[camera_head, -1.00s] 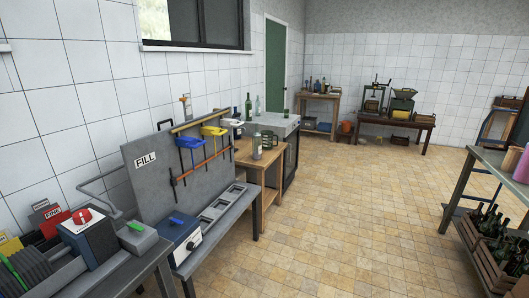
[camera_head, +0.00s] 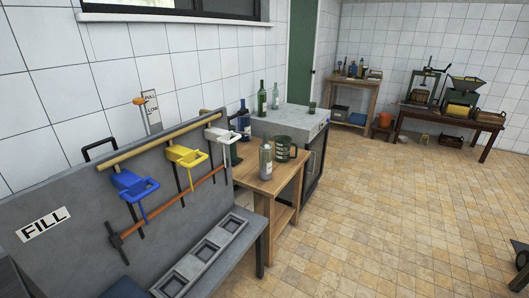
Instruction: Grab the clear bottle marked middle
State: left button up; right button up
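A clear, greyish bottle (camera_head: 266,160) stands upright on the small wooden table (camera_head: 259,186), beside a dark green mug (camera_head: 284,150). A second clear, pale bottle (camera_head: 275,98) stands upright on the grey-topped cabinet (camera_head: 290,119) behind, next to a dark green bottle (camera_head: 262,99). A dark blue bottle (camera_head: 244,119) stands left of them, partly hidden by the filling rack. I cannot read a marking on any bottle. Neither of my grippers is in view.
The grey filling bench (camera_head: 102,210) with blue, yellow and white spouts fills the left side. Its FILL label (camera_head: 43,224) is near the lower left. A press table (camera_head: 450,127) stands at the back right.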

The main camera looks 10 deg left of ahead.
aim_at(266, 150)
jog(key=i+u, duration=1)
jog(key=i+l+u, duration=0.25)
jog(key=u, duration=0.25)
jog(key=i+l, duration=0.05)
